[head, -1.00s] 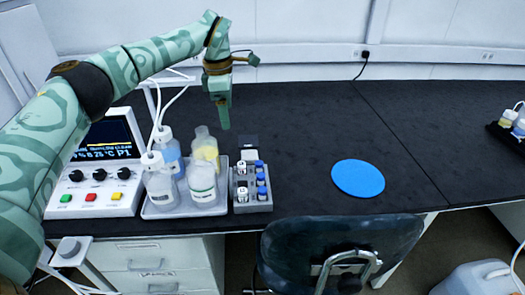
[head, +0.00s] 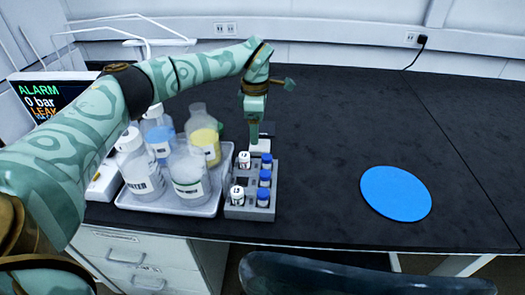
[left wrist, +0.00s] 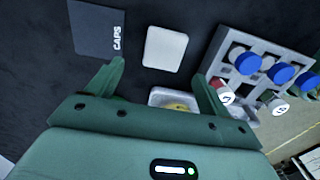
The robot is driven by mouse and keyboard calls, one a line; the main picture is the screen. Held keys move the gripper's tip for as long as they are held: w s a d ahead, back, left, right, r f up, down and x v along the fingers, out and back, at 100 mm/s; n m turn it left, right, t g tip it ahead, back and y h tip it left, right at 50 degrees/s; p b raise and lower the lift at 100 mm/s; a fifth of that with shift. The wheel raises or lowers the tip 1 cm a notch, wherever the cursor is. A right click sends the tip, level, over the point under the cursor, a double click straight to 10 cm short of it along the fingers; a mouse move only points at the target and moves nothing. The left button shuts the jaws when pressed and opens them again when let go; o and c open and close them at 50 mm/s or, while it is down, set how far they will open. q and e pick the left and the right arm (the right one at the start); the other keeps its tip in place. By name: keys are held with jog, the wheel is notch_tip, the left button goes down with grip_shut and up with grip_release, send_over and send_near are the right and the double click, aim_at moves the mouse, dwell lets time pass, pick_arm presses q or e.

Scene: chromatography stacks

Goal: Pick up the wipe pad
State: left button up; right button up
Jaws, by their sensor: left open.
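A small white rounded pad, which looks like the wipe pad (left wrist: 165,48), lies flat on the black bench. In the head view the white pad (head: 261,147) shows just behind the vial rack, partly covered by my gripper. My left gripper (left wrist: 161,76) is open and empty, pointing down above the bench. In the wrist view the pad lies just beyond the fingertips, ahead of the gap between them. In the head view the left gripper (head: 254,138) overlaps the pad; its height above it is hard to tell. My right gripper is not in view.
A grey vial rack (head: 248,211) and a tray of bottles (head: 205,210) stand close by. A dark square marked CAPS (left wrist: 97,30) lies beside the pad. A blue disc (head: 396,193) lies right. A screen (head: 40,102) reads ALARM, LEAK. A chair (head: 330,275) stands in front.

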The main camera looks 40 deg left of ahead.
aim_at(259, 145)
pick_arm(q)
jog(key=f+b, duration=0.2)
jog(key=f, duration=0.3)
jog(key=shift+d+b, duration=0.35)
jog(key=shift+b, duration=0.05)
jog(key=shift+f, duration=0.35)
jog(key=shift+s+r, duration=0.1)
jog(key=shift+r, duration=0.1)
jog(key=c, duration=1.1)
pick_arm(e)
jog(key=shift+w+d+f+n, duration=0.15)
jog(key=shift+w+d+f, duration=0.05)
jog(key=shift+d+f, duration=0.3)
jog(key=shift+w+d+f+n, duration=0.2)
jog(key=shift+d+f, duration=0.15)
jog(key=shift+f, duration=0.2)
